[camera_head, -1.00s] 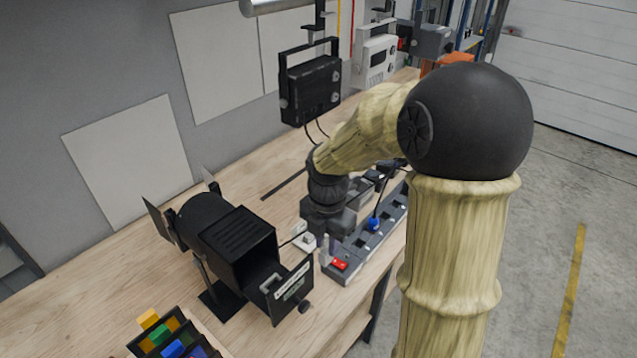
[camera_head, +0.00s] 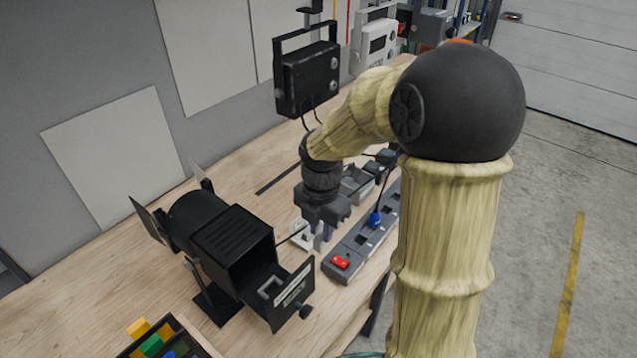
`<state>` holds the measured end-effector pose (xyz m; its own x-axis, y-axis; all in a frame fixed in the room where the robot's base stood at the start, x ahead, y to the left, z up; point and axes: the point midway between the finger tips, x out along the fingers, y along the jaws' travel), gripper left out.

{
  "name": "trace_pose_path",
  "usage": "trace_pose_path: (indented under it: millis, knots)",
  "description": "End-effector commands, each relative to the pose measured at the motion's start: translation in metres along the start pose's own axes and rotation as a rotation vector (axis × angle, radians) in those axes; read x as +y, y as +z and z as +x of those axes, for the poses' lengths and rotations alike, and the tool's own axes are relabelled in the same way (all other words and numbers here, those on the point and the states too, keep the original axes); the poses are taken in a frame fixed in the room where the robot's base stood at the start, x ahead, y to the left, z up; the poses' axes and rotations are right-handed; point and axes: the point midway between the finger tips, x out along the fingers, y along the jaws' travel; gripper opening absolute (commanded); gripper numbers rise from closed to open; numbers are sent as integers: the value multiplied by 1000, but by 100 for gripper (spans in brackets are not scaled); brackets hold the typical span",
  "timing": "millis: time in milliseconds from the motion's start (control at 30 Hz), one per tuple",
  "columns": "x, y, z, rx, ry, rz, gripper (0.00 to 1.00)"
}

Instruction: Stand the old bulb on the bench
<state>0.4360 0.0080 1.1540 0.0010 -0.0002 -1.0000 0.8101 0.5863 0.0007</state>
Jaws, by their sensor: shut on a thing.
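My gripper (camera_head: 322,238) points down over the bench (camera_head: 245,178), just behind the near end of the power strip. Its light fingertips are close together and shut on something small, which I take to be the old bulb. The bulb itself cannot be made out behind the fingers at this size. The black lamp housing (camera_head: 233,237) stands on the bench to the left of my gripper, with its front tray (camera_head: 290,297) out and a square socket showing in it. I cannot tell whether the held thing touches the bench.
A grey power strip (camera_head: 343,254) with a red switch and a blue plug lies right of my gripper. A small white block (camera_head: 301,233) sits close on its left. A dark tray (camera_head: 178,335) of coloured blocks is at the front. Bare bench lies behind the lamp.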

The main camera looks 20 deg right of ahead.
Motion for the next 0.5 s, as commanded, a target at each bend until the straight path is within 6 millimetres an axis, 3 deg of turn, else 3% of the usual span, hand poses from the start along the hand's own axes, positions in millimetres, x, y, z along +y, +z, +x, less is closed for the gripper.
trace_pose_path:
  millis: [500]
  knots:
    - [0,0,76,0,0,-1,0]
